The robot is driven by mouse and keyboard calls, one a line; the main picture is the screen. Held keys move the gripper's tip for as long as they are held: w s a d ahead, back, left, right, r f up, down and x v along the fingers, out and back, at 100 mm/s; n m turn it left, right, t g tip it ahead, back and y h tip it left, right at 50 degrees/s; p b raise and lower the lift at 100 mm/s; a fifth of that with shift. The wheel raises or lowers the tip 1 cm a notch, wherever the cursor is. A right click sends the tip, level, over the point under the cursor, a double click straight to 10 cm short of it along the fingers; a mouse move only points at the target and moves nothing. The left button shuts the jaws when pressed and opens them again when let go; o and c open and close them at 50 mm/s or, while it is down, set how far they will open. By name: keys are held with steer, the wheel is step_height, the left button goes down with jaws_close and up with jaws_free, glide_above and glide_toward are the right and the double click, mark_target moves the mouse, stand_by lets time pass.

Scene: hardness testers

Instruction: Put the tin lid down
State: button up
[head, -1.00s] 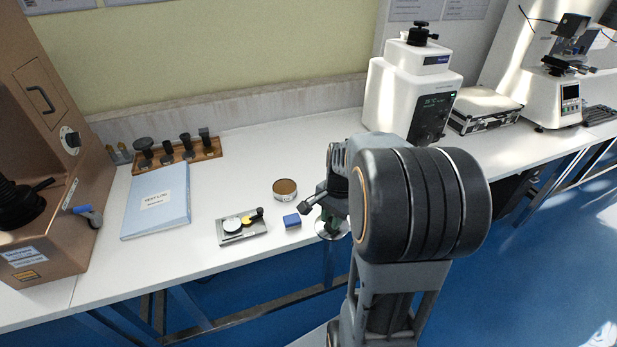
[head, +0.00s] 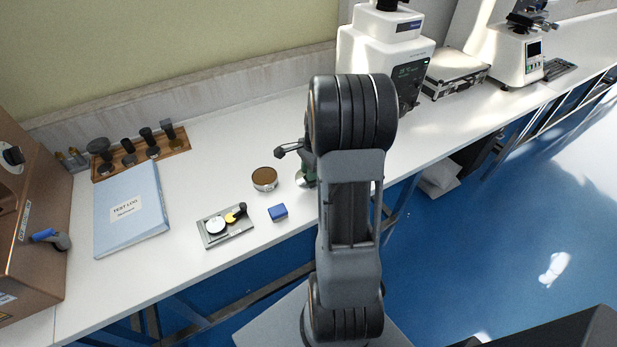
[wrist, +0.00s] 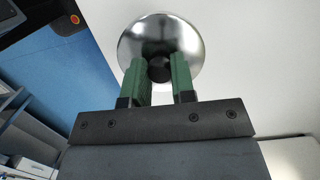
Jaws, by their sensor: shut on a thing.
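The tin lid (wrist: 160,38) is a shiny round metal disc with a dark knob at its centre. My gripper (wrist: 160,72) has its green fingers shut on the knob. In the head view my arm hides most of the gripper (head: 310,172), and a shiny edge of the lid (head: 301,183) shows beside it, over the white bench. I cannot tell whether the lid touches the bench. A round tin (head: 264,179) with a brown top stands just left of the lid.
A blue block (head: 278,212) and a grey tray (head: 226,228) with small parts lie left of my arm. A blue log binder (head: 131,209) and a wooden rack (head: 141,153) are farther left. A white tester (head: 385,50) stands behind. Bare bench (head: 225,140) lies behind the tin.

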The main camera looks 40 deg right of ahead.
steer(key=shift+w+d+f, duration=0.2)
steer(key=shift+w+f, duration=0.25)
steer(key=shift+f, duration=0.15)
steer(key=shift+w+d+f, duration=0.2)
steer(key=shift+w+f, duration=0.2)
steer(key=shift+f, duration=1.75)
steer(key=shift+f, duration=0.2)
steer(key=o, duration=0.9)
